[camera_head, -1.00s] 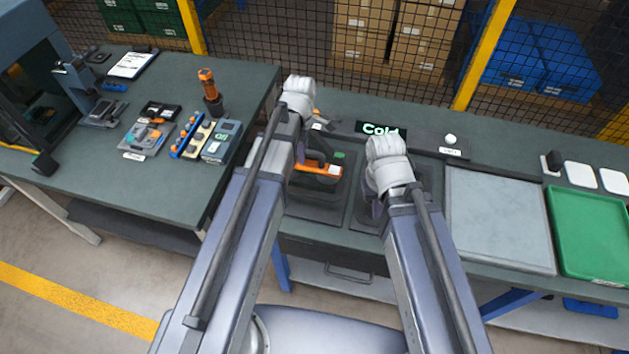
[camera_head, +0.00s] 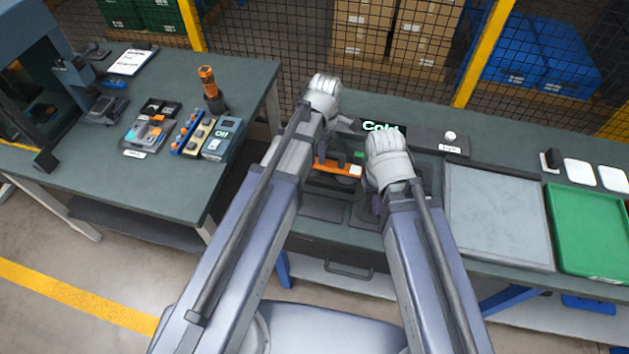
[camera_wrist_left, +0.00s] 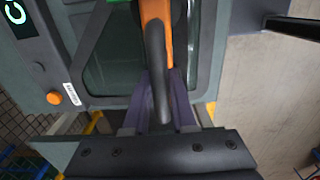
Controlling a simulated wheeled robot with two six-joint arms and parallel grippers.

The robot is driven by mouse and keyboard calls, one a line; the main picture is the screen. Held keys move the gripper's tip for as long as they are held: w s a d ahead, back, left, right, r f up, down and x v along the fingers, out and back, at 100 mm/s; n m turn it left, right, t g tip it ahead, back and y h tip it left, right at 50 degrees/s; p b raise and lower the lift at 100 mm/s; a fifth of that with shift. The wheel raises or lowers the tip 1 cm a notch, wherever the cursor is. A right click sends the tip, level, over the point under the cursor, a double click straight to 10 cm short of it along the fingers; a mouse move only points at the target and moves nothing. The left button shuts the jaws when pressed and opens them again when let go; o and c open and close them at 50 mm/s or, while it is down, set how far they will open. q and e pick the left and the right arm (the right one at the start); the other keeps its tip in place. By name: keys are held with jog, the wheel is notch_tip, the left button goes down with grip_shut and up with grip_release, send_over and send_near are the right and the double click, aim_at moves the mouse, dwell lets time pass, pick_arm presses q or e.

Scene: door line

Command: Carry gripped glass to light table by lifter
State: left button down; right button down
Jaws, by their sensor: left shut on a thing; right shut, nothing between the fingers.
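My left gripper (camera_wrist_left: 160,95) is shut on the dark grey handle (camera_wrist_left: 157,60) of the orange lifter (camera_wrist_left: 168,12). In the head view the lifter (camera_head: 338,168) shows between my two wrists, over the dark station on the right bench; a small green part sits by its far end. A dark, glassy pane (camera_wrist_left: 110,60) in a grey frame shows below the lifter in the left wrist view. I cannot tell whether glass hangs from the lifter. My right gripper (camera_head: 376,205) is shut and empty, mostly hidden by its wrist. A large pale grey panel (camera_head: 500,215), possibly the light table, lies right of it.
A display reading "Cold" (camera_head: 382,127) and a pale knob (camera_head: 450,136) stand behind the station. A green tray (camera_head: 592,235) lies at the far right. The left bench (camera_head: 165,190) holds tools, with a gap between benches. A mesh fence runs behind.

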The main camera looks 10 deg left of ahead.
pick_arm(q)
jog(key=shift+s+d, duration=0.1)
jog(key=shift+d, duration=4.05)
